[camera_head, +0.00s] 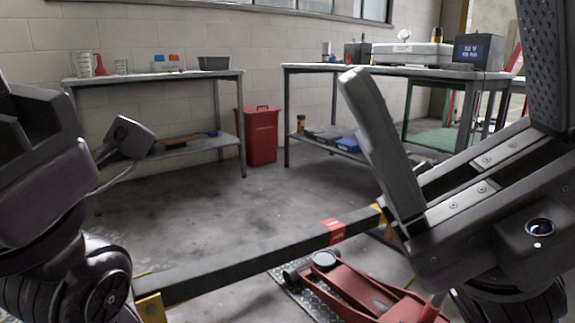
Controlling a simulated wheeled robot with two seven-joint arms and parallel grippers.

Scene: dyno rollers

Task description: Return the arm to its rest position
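My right gripper (440,50) fills the right side of the head view. Its two long grey fingers stand wide apart with nothing between them. Its body, with a round lens on its side, is at the lower right. My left gripper (45,165) is at the left edge and partly cut off by the frame. A grey block with a thin rod beside it shows to its right. I cannot tell how far the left fingers are apart. Neither gripper visibly touches an object.
A dark bar (260,254) with yellow ends and a red label crosses low between my arms. A red bin (261,137) stands between two workbenches, the left one (150,76) and right one (330,68). Mid-floor is clear.

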